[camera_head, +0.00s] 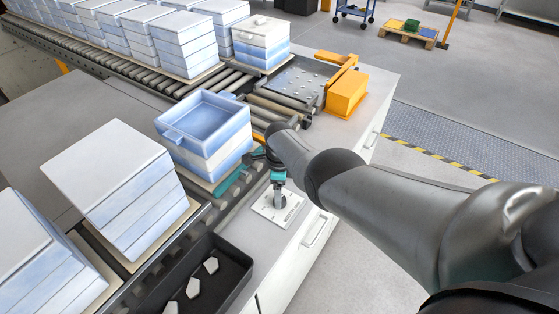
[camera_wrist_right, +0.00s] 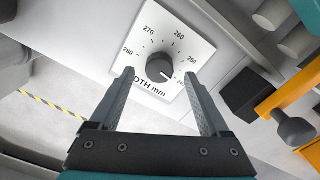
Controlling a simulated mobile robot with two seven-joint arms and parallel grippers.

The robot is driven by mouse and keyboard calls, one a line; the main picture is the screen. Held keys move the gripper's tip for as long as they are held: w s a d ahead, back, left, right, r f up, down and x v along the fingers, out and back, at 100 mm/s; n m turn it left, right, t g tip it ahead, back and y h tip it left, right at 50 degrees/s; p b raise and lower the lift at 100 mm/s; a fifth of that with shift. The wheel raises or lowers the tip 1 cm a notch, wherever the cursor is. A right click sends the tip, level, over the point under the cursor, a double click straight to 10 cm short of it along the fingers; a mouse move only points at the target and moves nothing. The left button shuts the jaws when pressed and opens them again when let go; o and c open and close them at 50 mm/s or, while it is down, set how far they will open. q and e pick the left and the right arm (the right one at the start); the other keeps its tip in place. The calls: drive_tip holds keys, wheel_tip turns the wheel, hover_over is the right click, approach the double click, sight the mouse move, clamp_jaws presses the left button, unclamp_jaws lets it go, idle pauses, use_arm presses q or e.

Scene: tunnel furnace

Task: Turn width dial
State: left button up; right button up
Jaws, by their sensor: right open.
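The width dial (camera_wrist_right: 160,68) is a dark round knob on a white square plate (camera_wrist_right: 195,42) with a printed scale and the letters "OTH mm" showing in the right wrist view. Its white pointer mark is at the lower right of the knob. My right gripper (camera_wrist_right: 162,82) is open, with its two fingers apart on either side of the knob in the picture; I cannot tell whether they touch it. In the head view the plate (camera_head: 290,213) lies on the grey counter, and the gripper's teal parts (camera_head: 278,177) hide part of the dial. My left gripper is not in view.
A blue open-topped box (camera_head: 205,118) on a stack stands beside my right gripper on the roller conveyor (camera_head: 212,212). A black tray (camera_head: 235,268) with several pale pieces lies near the front. An orange block (camera_head: 347,93) sits at the counter's far end.

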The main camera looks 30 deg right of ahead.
wheel_tip(320, 180, up, 5)
drive_tip(key=p, duration=0.3)
drive_tip(key=shift+r+p, duration=0.1)
drive_tip(key=shift+p, duration=0.25)
wheel_tip(320, 180, up, 8)
drive_tip(key=shift+f, duration=0.25)
drive_tip(key=shift+f, duration=0.1)
